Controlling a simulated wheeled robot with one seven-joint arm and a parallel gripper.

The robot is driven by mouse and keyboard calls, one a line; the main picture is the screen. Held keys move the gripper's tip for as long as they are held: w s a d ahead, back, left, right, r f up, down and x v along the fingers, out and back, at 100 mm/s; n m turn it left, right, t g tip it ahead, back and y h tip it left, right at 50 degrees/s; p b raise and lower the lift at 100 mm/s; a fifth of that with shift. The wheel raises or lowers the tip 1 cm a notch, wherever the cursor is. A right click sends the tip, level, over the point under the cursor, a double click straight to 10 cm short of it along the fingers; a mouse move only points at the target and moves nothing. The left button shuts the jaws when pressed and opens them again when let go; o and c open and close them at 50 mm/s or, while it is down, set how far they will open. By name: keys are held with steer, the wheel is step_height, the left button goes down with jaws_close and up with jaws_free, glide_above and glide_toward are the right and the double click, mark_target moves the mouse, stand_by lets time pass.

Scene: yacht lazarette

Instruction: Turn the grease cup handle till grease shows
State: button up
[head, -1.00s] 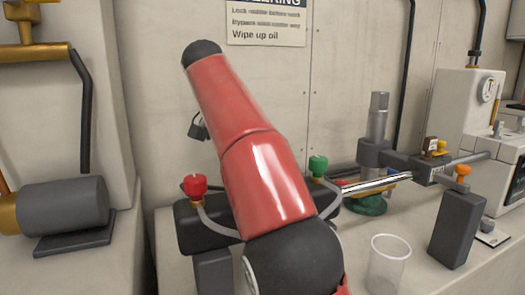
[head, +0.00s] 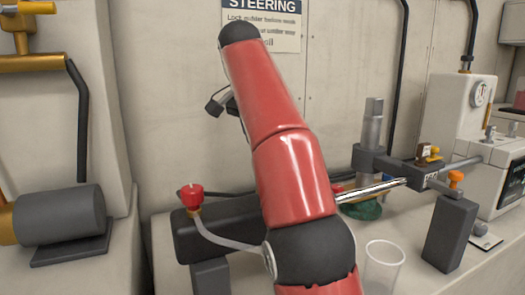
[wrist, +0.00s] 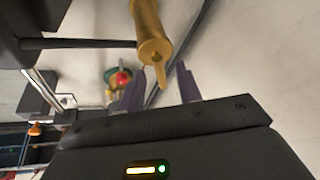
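No part marked as the grease cup can be picked out for certain. In the wrist view a brass cylinder (wrist: 150,28) with a narrow tab at its round end stands close in front of my gripper (wrist: 160,88). I cannot tell whether it is the grease cup, or whether it touches a finger. My gripper's two fingers are apart, with nothing clearly held between them. In the head view my red arm hides the gripper. A small brass fitting (head: 430,153) sits on the tiller arm, beside the vertical metal post (head: 373,125). No grease is visible.
A red knob (head: 190,196) stands on the dark cylinder at left centre. A clear cup (head: 383,266) stands on the ledge at front right, near an orange-topped lever on a dark block (head: 451,232). A grey motor-like cylinder (head: 62,210) is at left.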

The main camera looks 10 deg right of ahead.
steer(key=shift+m, duration=0.6)
steer(key=shift+w+d+f, duration=0.6)
steer(key=shift+w+f, duration=0.05)
steer(key=shift+f, duration=0.3)
steer(key=shift+w+d+f, duration=0.55)
steer(key=shift+w+f, duration=0.05)
steer(key=shift+f, duration=0.35)
steer(key=shift+w+d+f, duration=0.6)
steer(key=shift+w+f, duration=0.05)
steer(key=shift+f, duration=0.3)
jaws_close()
